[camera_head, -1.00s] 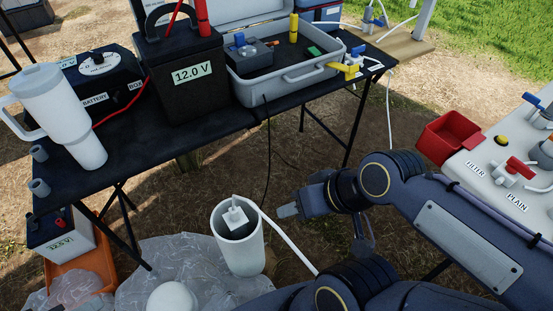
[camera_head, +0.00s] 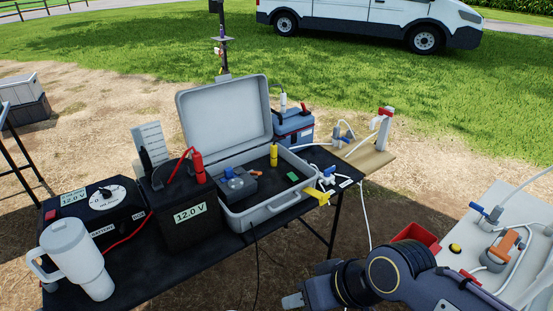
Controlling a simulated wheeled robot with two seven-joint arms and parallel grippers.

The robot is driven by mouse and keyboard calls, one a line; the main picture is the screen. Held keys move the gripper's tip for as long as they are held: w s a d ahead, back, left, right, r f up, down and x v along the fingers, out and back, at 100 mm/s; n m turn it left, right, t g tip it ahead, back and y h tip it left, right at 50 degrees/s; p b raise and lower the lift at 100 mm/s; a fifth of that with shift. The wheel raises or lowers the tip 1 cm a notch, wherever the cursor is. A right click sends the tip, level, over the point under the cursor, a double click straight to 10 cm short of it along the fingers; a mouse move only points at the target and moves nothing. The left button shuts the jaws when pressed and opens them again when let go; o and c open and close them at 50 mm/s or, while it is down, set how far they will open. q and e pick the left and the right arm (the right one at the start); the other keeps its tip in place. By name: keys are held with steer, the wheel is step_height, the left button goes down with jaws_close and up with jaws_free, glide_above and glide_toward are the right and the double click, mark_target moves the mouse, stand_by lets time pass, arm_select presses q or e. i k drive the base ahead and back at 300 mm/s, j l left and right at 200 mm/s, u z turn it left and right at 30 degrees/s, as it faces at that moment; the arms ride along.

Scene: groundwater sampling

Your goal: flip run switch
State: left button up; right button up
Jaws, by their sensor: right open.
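I cannot make out a part marked as the run switch. An open grey case (camera_head: 268,216) stands on the black table (camera_head: 150,284). Inside it are a black box (camera_head: 240,187) with a blue knob (camera_head: 229,172), a yellow cylinder (camera_head: 273,156) and a small green part (camera_head: 292,177). The black battery box (camera_head: 118,213) at the left has a round white dial (camera_head: 104,194). My right gripper (camera_head: 291,301) is at the bottom edge, in front of the case and apart from it. It is open and seems empty. My left gripper is not in view.
A 12.0 V battery (camera_head: 187,234) with red leads stands left of the case. A white tumbler (camera_head: 77,258) stands near the table's front. A red bin (camera_head: 414,233) and a white panel (camera_head: 528,208) with valves lie right. A van (camera_head: 370,14) stands far back.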

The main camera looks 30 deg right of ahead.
mark_target(293, 177)
steer(key=z, duration=1.15)
steer(key=i+l+z, duration=0.1)
steer(key=i+l, duration=0.3)
steer(key=i+l+z, duration=0.15)
steer(key=i+l, duration=0.25)
steer(key=i, duration=0.65)
